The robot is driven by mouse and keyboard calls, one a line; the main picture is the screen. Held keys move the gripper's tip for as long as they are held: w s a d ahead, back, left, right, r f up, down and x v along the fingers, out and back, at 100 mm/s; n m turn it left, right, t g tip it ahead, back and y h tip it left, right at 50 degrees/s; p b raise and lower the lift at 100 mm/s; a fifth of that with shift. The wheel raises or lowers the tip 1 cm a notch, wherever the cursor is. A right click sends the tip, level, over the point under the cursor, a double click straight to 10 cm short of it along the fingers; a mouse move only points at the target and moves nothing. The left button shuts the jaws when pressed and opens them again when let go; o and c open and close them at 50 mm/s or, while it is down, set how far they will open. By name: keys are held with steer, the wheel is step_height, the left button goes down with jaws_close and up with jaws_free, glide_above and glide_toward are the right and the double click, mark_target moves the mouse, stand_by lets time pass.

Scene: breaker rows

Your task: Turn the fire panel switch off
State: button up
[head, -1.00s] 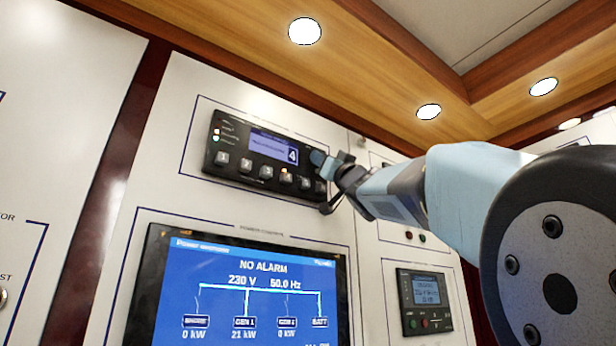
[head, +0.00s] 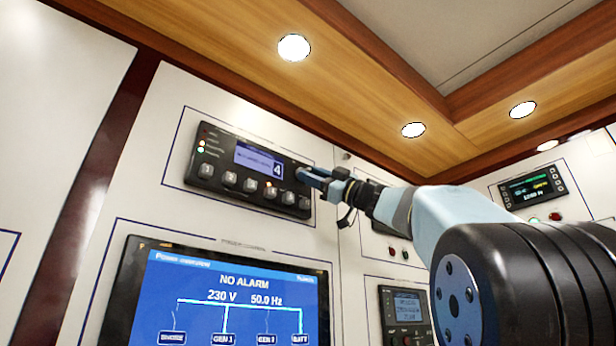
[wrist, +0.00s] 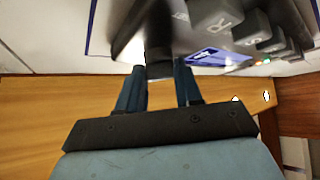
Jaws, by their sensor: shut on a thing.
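The black control panel (head: 225,150) is set in the white wall at upper middle of the head view. It has a lit display showing a 4 and a row of square buttons. My gripper (head: 308,174) is at the panel's upper right end. In the wrist view my gripper (wrist: 161,80) has its two blue fingers on either side of a dark switch (wrist: 159,66) on the panel, and is shut on it. The fingers hide most of this switch in the head view, and its exact position cannot be read.
A large blue power screen (head: 225,300) sits below the panel. A small controller (head: 406,318) is at lower right, and another display unit (head: 532,187) is on the right wall. A wooden ceiling trim with lamps (head: 294,47) runs above.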

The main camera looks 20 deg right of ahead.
steer(key=n+g, duration=0.1)
steer(key=n, duration=0.1)
steer(key=n+g, duration=0.3)
steer(key=shift+w+d+r+n+g, duration=0.1)
steer(key=shift+d+r+n+g, duration=0.05)
steer(key=shift+r+n+g, duration=0.2)
steer(key=shift+o, duration=0.2)
steer(key=shift+d+r+n+g+h, duration=0.1)
steer(key=shift+n+g+h, duration=0.85)
steer(key=shift+n, duration=0.9)
steer(key=shift+o, duration=0.2)
steer(key=shift+h, duration=0.25)
steer(key=o, duration=1)
steer(key=shift+r, duration=0.1)
steer(key=shift+c, duration=0.2)
